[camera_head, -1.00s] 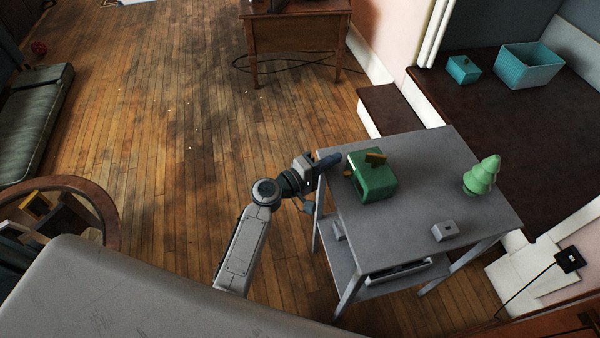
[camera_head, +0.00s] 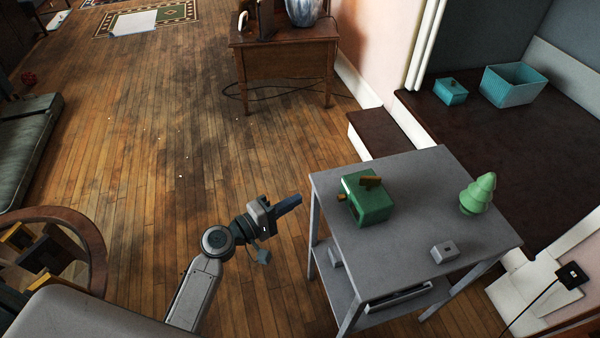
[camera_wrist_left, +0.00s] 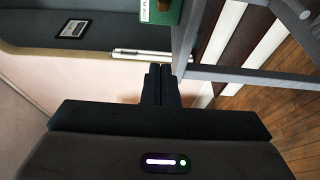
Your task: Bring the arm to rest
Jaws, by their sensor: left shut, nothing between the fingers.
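My left gripper (camera_head: 288,204) is shut and empty in the head view, held above the wooden floor just left of the grey side table (camera_head: 400,232). It is apart from the table. In the left wrist view its dark fingers (camera_wrist_left: 160,84) are together, with nothing between them. My left arm reaches up from the bottom left of the head view. My right gripper is not in view.
On the table stand a green box (camera_head: 368,197) with brown parts, a green tree figure (camera_head: 478,193) and a small grey block (camera_head: 445,251). A wooden desk (camera_head: 283,68) stands behind. A round-rimmed basket (camera_head: 88,230) is at left. Floor left of the gripper is clear.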

